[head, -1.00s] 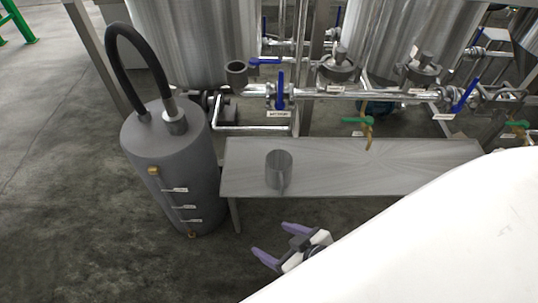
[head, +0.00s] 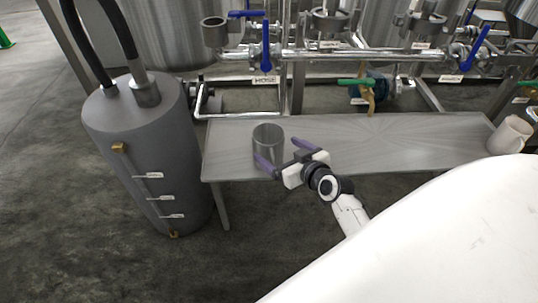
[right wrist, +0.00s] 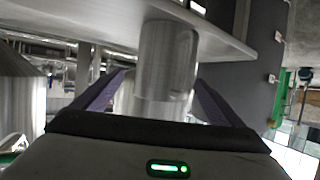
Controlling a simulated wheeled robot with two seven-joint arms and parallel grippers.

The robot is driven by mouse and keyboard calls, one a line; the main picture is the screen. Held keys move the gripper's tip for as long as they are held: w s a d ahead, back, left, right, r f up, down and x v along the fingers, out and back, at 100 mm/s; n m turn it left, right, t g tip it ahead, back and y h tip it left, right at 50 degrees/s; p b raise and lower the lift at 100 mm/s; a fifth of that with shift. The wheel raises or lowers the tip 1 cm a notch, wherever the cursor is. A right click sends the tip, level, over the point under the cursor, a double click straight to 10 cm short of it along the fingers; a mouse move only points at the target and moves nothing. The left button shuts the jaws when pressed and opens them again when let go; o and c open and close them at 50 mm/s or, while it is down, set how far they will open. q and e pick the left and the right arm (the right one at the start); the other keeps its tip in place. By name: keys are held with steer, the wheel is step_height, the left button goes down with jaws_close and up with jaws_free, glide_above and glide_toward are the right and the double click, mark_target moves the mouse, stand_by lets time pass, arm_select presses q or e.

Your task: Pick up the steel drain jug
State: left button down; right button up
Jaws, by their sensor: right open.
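The steel drain jug (head: 268,137) is a grey metal cylinder standing upright near the left end of the steel bench (head: 400,145). My right gripper (head: 277,151) is open at the jug's front right, its purple fingers pointing at it. In the head view one finger overlaps the jug's lower front and the other is off its right side. In the right wrist view the jug (right wrist: 165,65) lies between the two fingers, with a gap visible on at least one side. Whether a finger touches it, I cannot tell. My left gripper is out of view.
A grey cylindrical tank (head: 150,150) with black hoses stands left of the bench. Pipes with blue-handled valves (head: 266,55) run behind it, and a green-handled tap (head: 367,88) hangs over its back edge. A pale jug (head: 509,136) stands at the right end.

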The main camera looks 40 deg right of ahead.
mark_target(262, 138)
steer(key=b+x, duration=0.2)
steer(key=x, duration=0.3)
steer(key=shift+w+a+r, duration=0.1)
steer(key=shift+w+a, duration=0.05)
steer(key=shift+w, duration=0.1)
steer(key=shift+r, duration=0.1)
steer(key=c, duration=1.2)
